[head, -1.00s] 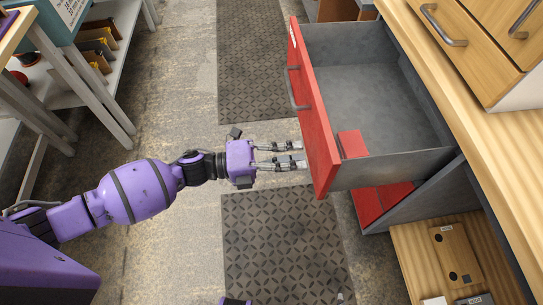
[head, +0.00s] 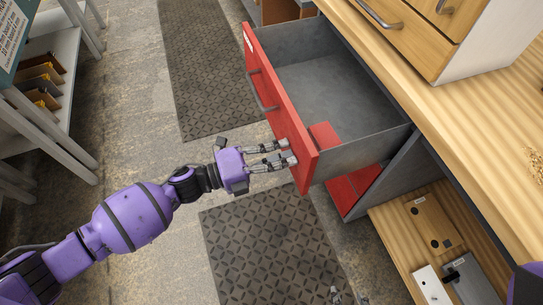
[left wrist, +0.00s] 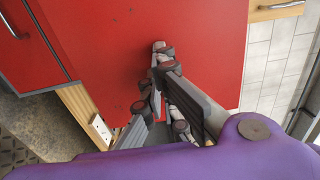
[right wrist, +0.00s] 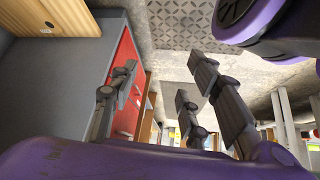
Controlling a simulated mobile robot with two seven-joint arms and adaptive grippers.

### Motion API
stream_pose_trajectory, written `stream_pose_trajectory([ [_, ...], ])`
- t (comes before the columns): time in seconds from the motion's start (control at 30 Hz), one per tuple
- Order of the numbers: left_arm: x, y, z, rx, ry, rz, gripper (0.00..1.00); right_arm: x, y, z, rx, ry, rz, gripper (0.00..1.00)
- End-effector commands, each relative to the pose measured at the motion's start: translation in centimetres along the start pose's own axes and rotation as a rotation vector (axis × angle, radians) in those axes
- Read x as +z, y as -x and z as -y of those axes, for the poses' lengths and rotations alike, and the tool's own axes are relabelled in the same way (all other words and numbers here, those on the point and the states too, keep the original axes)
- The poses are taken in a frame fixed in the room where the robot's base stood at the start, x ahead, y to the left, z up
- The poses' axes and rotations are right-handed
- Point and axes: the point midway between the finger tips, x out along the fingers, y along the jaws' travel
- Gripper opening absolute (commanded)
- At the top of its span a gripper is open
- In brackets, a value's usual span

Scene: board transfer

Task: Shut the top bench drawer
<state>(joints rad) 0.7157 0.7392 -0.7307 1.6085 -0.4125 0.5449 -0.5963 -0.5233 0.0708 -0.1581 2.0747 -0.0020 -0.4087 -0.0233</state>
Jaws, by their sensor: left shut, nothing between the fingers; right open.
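The top bench drawer (head: 345,85) stands pulled out, with a red front (head: 272,105), grey walls and a bar handle (head: 262,95). A red patch (head: 323,135) shows inside its near corner; the drawer looks otherwise empty. My left gripper (head: 289,153) is shut and empty, its fingers pointing at the near end of the red front, below the handle in the picture. In the left wrist view its fingertips (left wrist: 160,48) overlap the red face; whether they touch is unclear. My right gripper (right wrist: 165,80) is open and empty, with red fronts (right wrist: 128,75) beyond one finger.
The wooden bench top (head: 450,125) runs along the right, with a small wooden drawer unit (head: 425,35) on it. A lower shelf (head: 405,225) holds boards. Grey shelving (head: 65,70) stands at the left. Dark mats (head: 265,245) lie on the open floor.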

Motion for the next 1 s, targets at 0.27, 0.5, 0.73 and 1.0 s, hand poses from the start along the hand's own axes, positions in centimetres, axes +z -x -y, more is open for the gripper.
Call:
stream_pose_trajectory([
  [0.27,-0.1,-7.5,0.1,-0.005,0.000,-0.002,0.00,0.5,-0.3,0.0,-0.001,0.000,0.007,0.43],
  [0.5,-0.1,-14.2,0.0,-0.004,0.000,-0.003,0.00,1.0,-0.9,0.2,-0.003,0.000,0.010,0.43],
  [0.73,-0.1,-19.8,-0.1,-0.002,0.001,-0.001,0.00,0.5,-2.0,0.4,-0.008,-0.002,-0.006,0.43],
  [1.0,-0.1,-24.2,-0.1,0.000,0.001,-0.001,0.00,1.6,-2.7,0.3,-0.006,-0.009,0.006,0.43],
])
